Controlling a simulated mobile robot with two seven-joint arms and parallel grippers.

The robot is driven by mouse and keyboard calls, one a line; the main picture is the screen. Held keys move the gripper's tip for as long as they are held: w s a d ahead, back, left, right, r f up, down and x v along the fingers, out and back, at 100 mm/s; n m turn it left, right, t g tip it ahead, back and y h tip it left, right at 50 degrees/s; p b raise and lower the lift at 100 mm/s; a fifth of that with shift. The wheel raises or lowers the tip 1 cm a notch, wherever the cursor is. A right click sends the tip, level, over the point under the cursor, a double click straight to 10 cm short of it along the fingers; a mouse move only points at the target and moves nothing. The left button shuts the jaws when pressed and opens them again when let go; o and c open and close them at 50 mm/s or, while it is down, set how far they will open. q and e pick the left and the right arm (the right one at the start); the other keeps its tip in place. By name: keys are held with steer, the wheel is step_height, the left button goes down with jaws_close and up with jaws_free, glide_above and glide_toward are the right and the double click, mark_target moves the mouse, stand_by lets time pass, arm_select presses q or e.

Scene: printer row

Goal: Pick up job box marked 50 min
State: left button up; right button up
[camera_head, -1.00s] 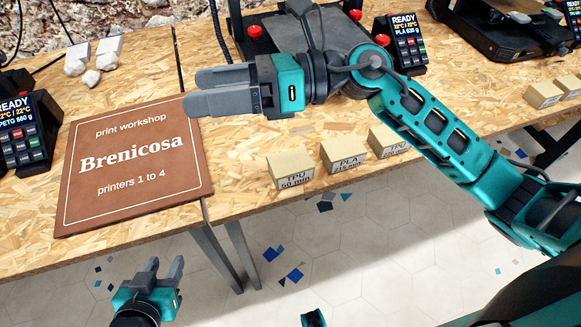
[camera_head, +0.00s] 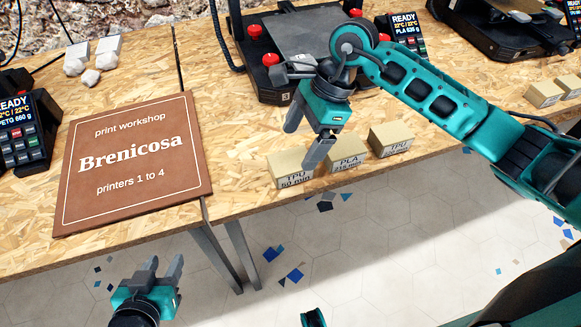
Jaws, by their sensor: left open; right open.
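The job box marked TPU 50 min (camera_head: 288,171) is a small tan box with a dark-lettered label. It stands near the front edge of the table, leftmost in a row of three. My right gripper (camera_head: 303,146) is open and tilted downward above this box, its fingers spread to either side. One fingertip hangs by the gap between this box and the PLA box (camera_head: 348,167), and partly hides the gap. I cannot tell whether it touches either box. My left gripper (camera_head: 163,271) is open and empty, low in front of the table.
A third TPU box (camera_head: 391,139) stands right of the PLA box. A brown workshop sign (camera_head: 133,165) lies left on the table (camera_head: 230,208). A printer (camera_head: 262,77) with red knobs stands behind my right gripper. More boxes (camera_head: 543,94) sit at far right.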

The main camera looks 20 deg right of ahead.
mark_target(292, 160)
steer(key=x, duration=0.6)
steer(key=shift+f, duration=0.25)
steer(key=shift+c, duration=0.2)
steer(key=c, duration=1.1)
